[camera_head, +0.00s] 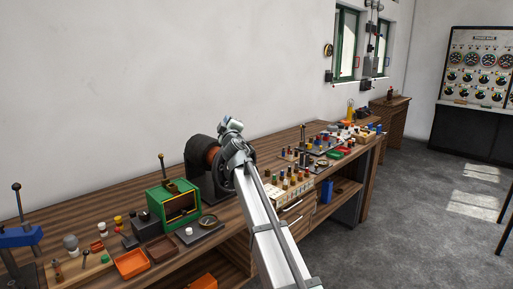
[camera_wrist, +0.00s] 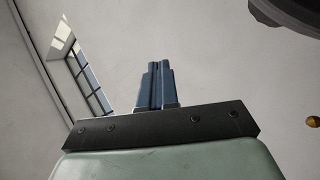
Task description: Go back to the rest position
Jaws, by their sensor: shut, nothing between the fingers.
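My gripper shows in the wrist view (camera_wrist: 158,84) with its two blue-grey fingers pressed together and nothing between them. Behind the fingers, that view has mostly pale wall and a window at the left. In the head view my arm reaches from the bottom over the front of the wooden workbench (camera_head: 100,202). Its end is beside the dark round dynamo (camera_head: 203,152), which it partly covers. I cannot tell whether they touch. The fingers cannot be made out clearly in the head view.
A green box (camera_head: 173,206), an orange tray (camera_head: 130,264) and a blue clamp-like tool (camera_head: 20,238) stand on the left of the bench. Several small coloured parts crowd its right half. A dark rounded thing (camera_wrist: 290,12) is at the wrist view's top right. Open floor lies to the right.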

